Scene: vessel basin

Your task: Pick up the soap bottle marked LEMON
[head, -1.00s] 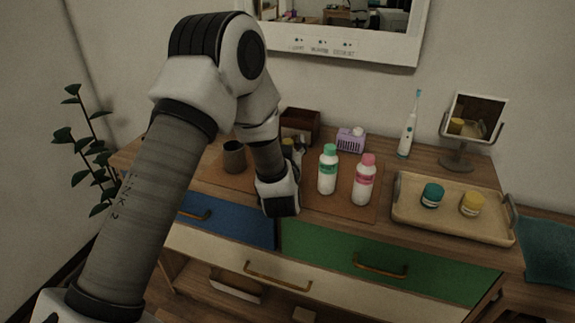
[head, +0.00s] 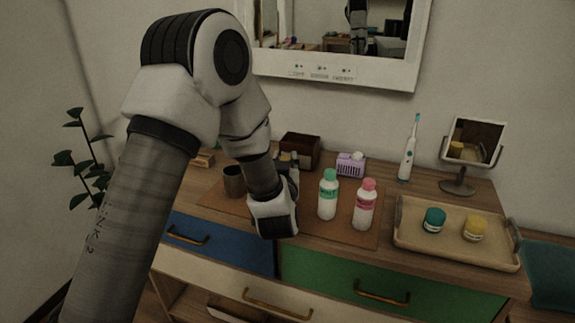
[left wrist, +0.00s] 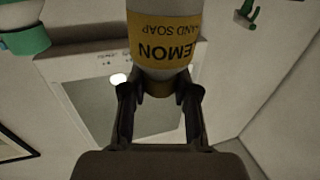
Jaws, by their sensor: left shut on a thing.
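The soap bottle marked LEMON (left wrist: 165,45) fills the top of the left wrist view, with a white body and a yellow label whose text is upside down. My left gripper (left wrist: 160,92) is shut on its narrow end below the label. In the head view my left gripper (head: 287,160) is over the back of the mat, mostly hidden by my own wrist, and the bottle there is too hidden to make out well. My right gripper is not in view.
A green-capped bottle (head: 328,195) and a pink-capped bottle (head: 364,205) stand close to the right on the brown mat (head: 335,230). A dark cup (head: 234,181) is at left. A tray (head: 450,252) holds a teal jar (head: 434,220) and a yellow jar (head: 475,228).

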